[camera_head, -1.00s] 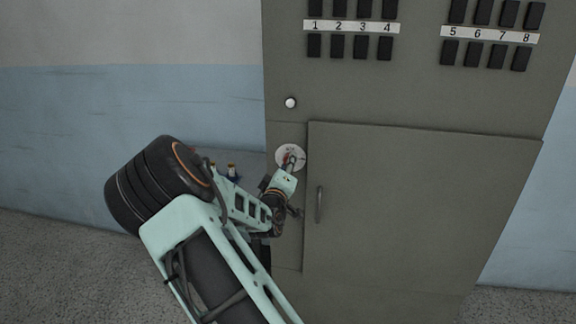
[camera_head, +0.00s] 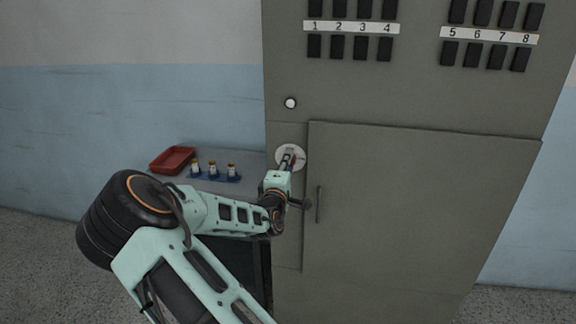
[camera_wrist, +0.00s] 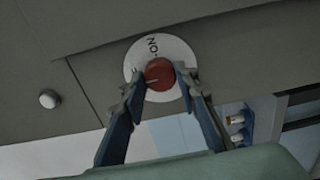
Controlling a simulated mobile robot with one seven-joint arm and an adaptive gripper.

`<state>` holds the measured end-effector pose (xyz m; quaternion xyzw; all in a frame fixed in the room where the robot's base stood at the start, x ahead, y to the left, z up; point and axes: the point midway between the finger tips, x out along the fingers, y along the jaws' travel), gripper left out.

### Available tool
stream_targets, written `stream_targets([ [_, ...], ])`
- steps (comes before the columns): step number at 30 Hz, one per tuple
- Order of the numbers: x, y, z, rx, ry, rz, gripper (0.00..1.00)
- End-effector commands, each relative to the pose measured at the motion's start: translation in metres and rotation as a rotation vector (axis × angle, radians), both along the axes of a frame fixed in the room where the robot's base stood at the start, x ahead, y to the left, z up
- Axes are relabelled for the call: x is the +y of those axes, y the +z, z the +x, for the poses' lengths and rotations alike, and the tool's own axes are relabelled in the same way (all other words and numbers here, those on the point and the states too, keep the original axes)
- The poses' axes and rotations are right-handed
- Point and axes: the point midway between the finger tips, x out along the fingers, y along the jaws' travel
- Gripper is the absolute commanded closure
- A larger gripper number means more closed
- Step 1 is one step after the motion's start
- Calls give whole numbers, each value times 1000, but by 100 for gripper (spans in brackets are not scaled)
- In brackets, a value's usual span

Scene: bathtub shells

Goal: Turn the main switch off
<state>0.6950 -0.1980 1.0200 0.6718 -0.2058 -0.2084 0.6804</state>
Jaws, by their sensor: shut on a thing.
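The main switch is a red round knob (camera_wrist: 159,75) on a white round plate (camera_wrist: 140,55) marked "ON", set in the grey cabinet. The plate also shows in the head view (camera_head: 299,153), left of the cabinet door, with the knob largely hidden by my gripper. My gripper (camera_wrist: 160,82) is shut on the red knob, one finger on each side of it. In the head view my gripper (camera_head: 286,163) is at the plate. The knob's pointer line is small, and I cannot tell its exact setting.
A white round button (camera_head: 290,103) is above the switch. The cabinet door (camera_head: 420,190) has a handle (camera_head: 319,204) close to the right of my wrist. Numbered black switches (camera_head: 338,47) are higher up. A table (camera_head: 250,163) at the left holds a red tray (camera_head: 172,159) and small bottles (camera_head: 213,169).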

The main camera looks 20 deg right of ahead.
Motion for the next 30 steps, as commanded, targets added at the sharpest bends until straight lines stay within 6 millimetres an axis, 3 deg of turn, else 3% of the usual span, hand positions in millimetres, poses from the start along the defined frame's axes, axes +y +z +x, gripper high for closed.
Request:
stream_targets([
  [10, 0, 0, 0, 3, 0, -3, 96],
  [11, 0, 0, 0, 3, 0, -3, 71],
  [15, 0, 0, 0, 3, 0, -3, 56],
  [25, 1, 0, -2, 3, 1, -2, 54],
  [30, 12, 0, -16, 2, 3, -1, 54],
])
